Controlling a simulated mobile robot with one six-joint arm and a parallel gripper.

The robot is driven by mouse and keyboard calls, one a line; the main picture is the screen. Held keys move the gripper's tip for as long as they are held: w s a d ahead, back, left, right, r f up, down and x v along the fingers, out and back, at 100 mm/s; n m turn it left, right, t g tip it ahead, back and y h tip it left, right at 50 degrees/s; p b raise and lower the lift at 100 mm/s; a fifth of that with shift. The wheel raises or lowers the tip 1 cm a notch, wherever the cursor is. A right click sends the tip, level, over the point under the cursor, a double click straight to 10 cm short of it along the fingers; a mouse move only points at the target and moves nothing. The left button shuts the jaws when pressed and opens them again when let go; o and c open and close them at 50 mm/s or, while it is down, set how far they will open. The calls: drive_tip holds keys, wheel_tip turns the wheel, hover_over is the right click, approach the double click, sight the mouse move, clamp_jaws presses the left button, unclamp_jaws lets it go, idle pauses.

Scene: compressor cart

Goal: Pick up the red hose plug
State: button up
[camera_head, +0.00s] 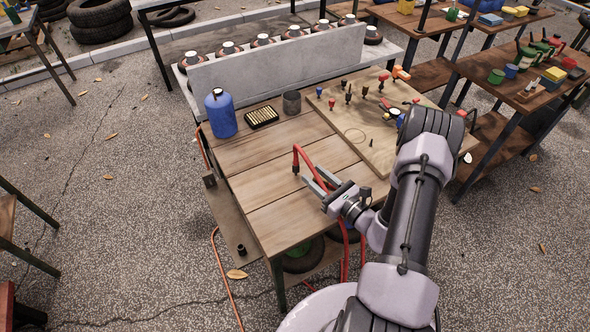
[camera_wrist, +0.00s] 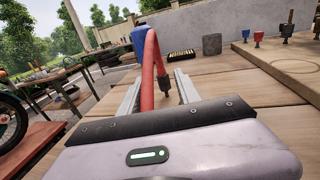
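The red hose (camera_head: 312,158) rises near the front of the wooden table (camera_head: 262,170) and bends over. Its end carries a dark plug (camera_head: 295,169) that points down near the tabletop. In the wrist view, the red hose (camera_wrist: 148,75) arches up between the two finger lines, and the dark plug (camera_wrist: 167,88) shows close to the right finger. My gripper (camera_head: 309,174) is open, its grey fingers reaching low over the table towards the plug. The fingers also show apart in the wrist view (camera_wrist: 158,76). I cannot tell whether a finger touches the hose.
A blue bottle (camera_head: 221,114), a black tray of small yellow pieces (camera_head: 262,116) and a grey cup (camera_head: 292,102) stand at the table's back. A wooden board (camera_head: 352,135) with several coloured fittings lies at the right. The table's left middle is clear.

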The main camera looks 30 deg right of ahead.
sight(296, 163)
drive_tip(key=b+x, duration=0.2)
drive_tip(key=x, duration=0.7)
clamp_jaws()
idle(1.1)
